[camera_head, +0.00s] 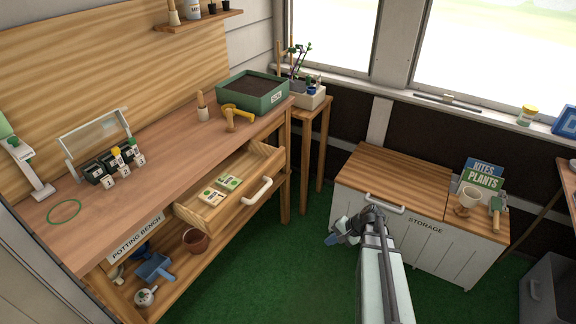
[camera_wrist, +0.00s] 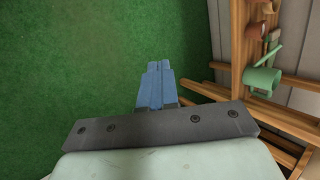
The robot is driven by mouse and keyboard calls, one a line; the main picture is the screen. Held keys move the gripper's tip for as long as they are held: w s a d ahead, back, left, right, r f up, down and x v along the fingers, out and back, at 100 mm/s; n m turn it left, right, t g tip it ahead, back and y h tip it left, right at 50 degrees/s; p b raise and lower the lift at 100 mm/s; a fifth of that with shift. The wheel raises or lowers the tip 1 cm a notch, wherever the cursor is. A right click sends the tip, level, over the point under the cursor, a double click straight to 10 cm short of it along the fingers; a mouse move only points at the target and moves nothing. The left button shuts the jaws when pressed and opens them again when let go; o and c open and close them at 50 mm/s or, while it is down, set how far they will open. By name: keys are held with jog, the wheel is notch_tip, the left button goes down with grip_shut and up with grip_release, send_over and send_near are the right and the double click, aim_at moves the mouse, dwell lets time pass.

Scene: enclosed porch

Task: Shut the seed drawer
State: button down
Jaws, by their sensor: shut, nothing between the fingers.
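The seed drawer (camera_head: 234,214) is wooden and stands open, pulled out from under the top of the potting bench (camera_head: 175,145). Its front carries a pale handle (camera_head: 257,190). Seed packets (camera_head: 221,189) with green and white faces lie inside it. My gripper (camera_head: 338,238) is to the right of the drawer in the head view, apart from it, in front of the storage chest. In the wrist view its blue fingers (camera_wrist: 157,84) are together and empty over green carpet. The drawer cannot be clearly made out in the wrist view.
A plant stand (camera_head: 308,112) is at the bench's far end. A pot (camera_head: 195,240) and blue scoop (camera_head: 154,268) sit on the lower shelf. Green carpet (camera_head: 262,270) before the drawer is clear.

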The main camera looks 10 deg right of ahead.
aim_at(253, 156)
jog(key=w+r+m+t+y, duration=0.3)
jog(key=w+r+m+t, duration=0.2)
jog(key=w+r+m, duration=0.35)
jog(key=w+r+m+t+y, duration=0.4)
jog(key=w+r+m, duration=0.1)
jog(key=r+m, duration=0.5)
jog(key=shift+n, duration=0.55)
jog(key=x, duration=1.4)
jog(key=shift+a+r, duration=0.25)
jog(key=x, duration=1.6)
jog(key=shift+w+f, duration=0.2)
jog(key=shift+w, duration=0.15)
jog(key=shift+w+a+r, duration=0.1)
jog(key=shift+w+a, duration=0.35)
jog(key=shift+a, duration=0.1)
